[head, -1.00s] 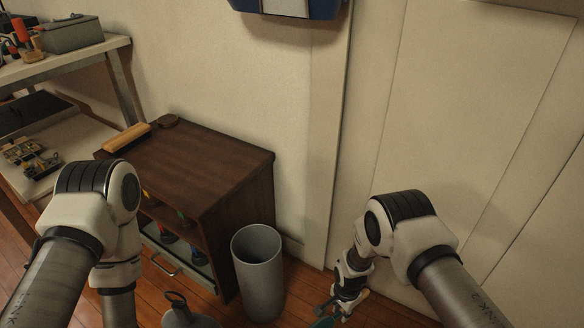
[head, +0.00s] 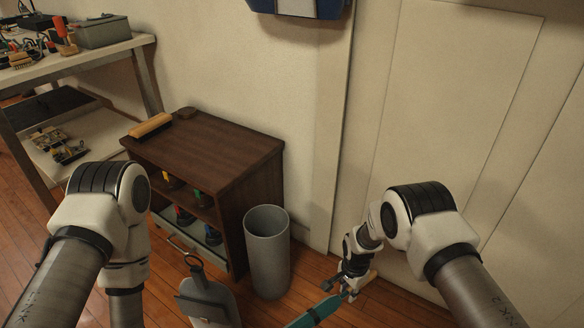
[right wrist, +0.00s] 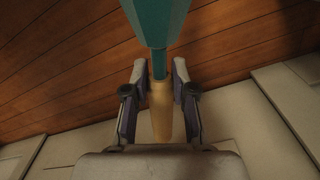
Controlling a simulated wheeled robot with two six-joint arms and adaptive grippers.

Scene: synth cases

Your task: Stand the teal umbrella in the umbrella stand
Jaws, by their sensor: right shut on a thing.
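The teal umbrella (head: 318,311) shows at the bottom edge of the head view, tilted, its lower-left part cut off by the frame. My right gripper (head: 351,287) is shut on its pale wooden handle. In the right wrist view the handle (right wrist: 160,112) lies between the two fingers of the right gripper (right wrist: 159,80), and the teal canopy (right wrist: 156,22) points away from it. The umbrella stand (head: 267,258) is a tall grey open cylinder upright on the floor, left of the right gripper and apart from the umbrella. My left gripper is out of view.
A dark wooden cabinet (head: 207,152) with a brush (head: 150,126) on top stands left of the stand. A grey dustpan-like thing with a looped handle (head: 208,303) is in front. A workbench (head: 82,57) is at far left. A pale panelled wall (head: 440,130) rises behind my right arm.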

